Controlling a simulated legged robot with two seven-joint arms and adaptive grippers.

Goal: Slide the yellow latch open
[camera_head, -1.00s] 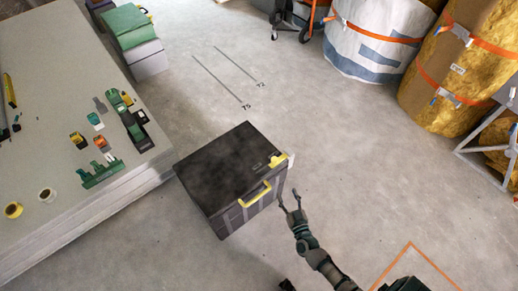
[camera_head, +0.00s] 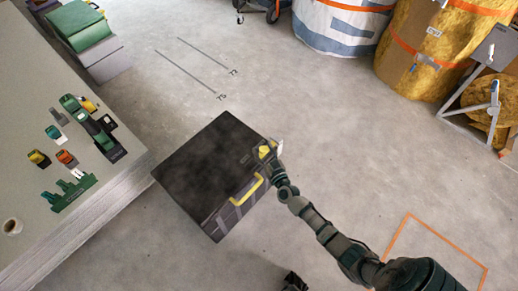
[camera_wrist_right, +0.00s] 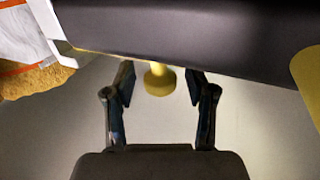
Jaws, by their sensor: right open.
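A black box (camera_head: 205,172) stands on the floor in the head view. The yellow latch (camera_head: 264,151) is at its right corner, and a yellow handle (camera_head: 245,190) is on its near side. My right gripper (camera_head: 274,165) is at the latch and partly covers the area beside it. In the right wrist view, the open fingers of my right gripper (camera_wrist_right: 160,85) are on either side of the latch's yellow knob (camera_wrist_right: 159,80), with gaps on both sides. A small dark part shows at the bottom edge of the head view; I cannot tell whether it is my left gripper.
A pale table (camera_head: 60,225) with small tools and parts stands at the left. Large wrapped rolls (camera_head: 430,50) and a grey metal frame (camera_head: 450,115) are at the upper right. An orange outline (camera_head: 440,245) marks the floor at the lower right. The floor around the box is clear.

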